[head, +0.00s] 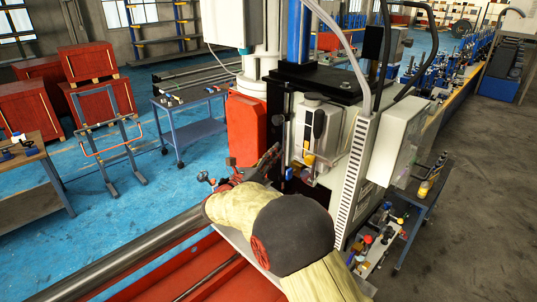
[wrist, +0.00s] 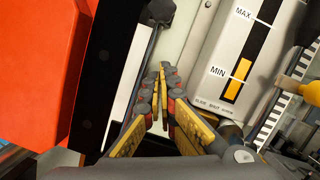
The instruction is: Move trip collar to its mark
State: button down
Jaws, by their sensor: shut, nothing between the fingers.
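My gripper (wrist: 163,72) is shut and empty, with its fingertips pointing up the face of a machine. It also shows in the head view (head: 277,152), close to the front of that machine. A dark rounded piece (wrist: 158,12) sits on a thin grey rod beyond the fingertips, at the top of the wrist view. It may be the trip collar, but I cannot tell for sure. The fingers appear apart from it. I cannot make out the collar's mark.
A grey panel with a MAX/MIN gauge (wrist: 238,75) stands right of the fingers. A red housing (head: 248,130) stands left. A yellow-tipped part (wrist: 298,88) juts in at the right. A steel tube (head: 130,255) lies along the red bed at lower left. A small tool cart (head: 425,190) stands right.

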aim_at(280, 118)
jog(key=w+d+r+p, duration=0.1)
jog(key=w+r+p, duration=0.1)
jog(key=w+r, duration=0.2)
jog(key=shift+w+d+r+p, duration=0.2)
jog(key=shift+d+r+p, duration=0.1)
jog(key=shift+d+r, duration=0.05)
jog(key=shift+r, duration=0.15)
notch_tip(280, 118, up, 7)
jog(key=shift+r+p, duration=0.15)
jog(key=shift+p, duration=0.75)
